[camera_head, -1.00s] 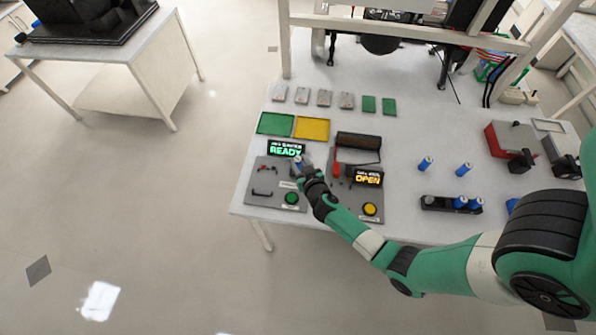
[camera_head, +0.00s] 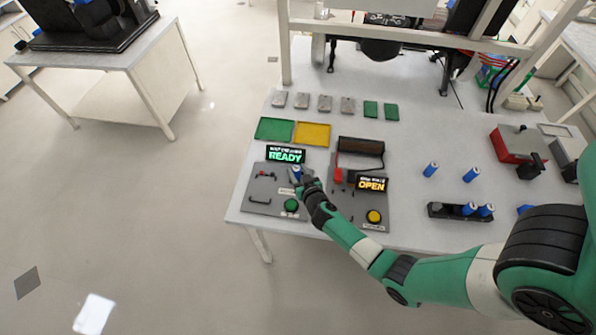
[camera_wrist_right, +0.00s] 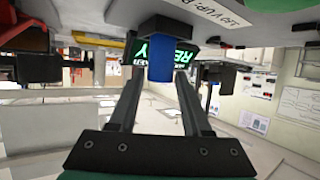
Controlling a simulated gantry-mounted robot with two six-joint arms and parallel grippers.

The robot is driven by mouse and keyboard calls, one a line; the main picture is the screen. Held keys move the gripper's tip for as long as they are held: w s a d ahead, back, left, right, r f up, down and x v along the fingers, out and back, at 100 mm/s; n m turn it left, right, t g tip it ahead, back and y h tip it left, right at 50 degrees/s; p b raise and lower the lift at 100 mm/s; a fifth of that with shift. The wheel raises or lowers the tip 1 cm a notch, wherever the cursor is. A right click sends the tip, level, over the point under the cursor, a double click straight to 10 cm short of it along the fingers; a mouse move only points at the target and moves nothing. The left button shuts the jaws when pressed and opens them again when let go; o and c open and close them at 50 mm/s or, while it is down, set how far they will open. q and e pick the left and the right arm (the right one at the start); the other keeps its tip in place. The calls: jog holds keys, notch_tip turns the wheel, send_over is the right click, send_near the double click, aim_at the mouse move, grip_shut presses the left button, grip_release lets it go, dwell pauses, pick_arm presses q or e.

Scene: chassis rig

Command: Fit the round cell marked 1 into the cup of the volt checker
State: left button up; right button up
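The volt checker (camera_head: 262,197) is the grey panel at the table's left front, with a green button and a lit READY display (camera_head: 286,155). A blue cell (camera_head: 296,171) stands upright at its cup; its number cannot be read. In the right wrist view, which is upside down, the cell (camera_wrist_right: 160,72) meets the black cup (camera_wrist_right: 163,28). My right gripper (camera_wrist_right: 161,76) has its fingertips on either side of the cell, with narrow gaps showing. In the head view the gripper (camera_head: 300,181) partly hides the cup. My left gripper is not in view.
A second panel (camera_head: 345,208) with an OPEN display stands just right. Two blue cells (camera_head: 431,169) stand on the table farther right, near a black rack (camera_head: 446,211) holding more. Green (camera_head: 274,129) and yellow (camera_head: 312,133) trays lie behind the checker.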

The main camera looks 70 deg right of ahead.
jog(key=shift+o, duration=1.1)
jog(key=shift+r, duration=0.2)
jog(key=p+v, duration=0.5)
jog(key=v, duration=0.7)
jog(key=shift+p, duration=0.3)
jog(key=shift+a+f, duration=0.1)
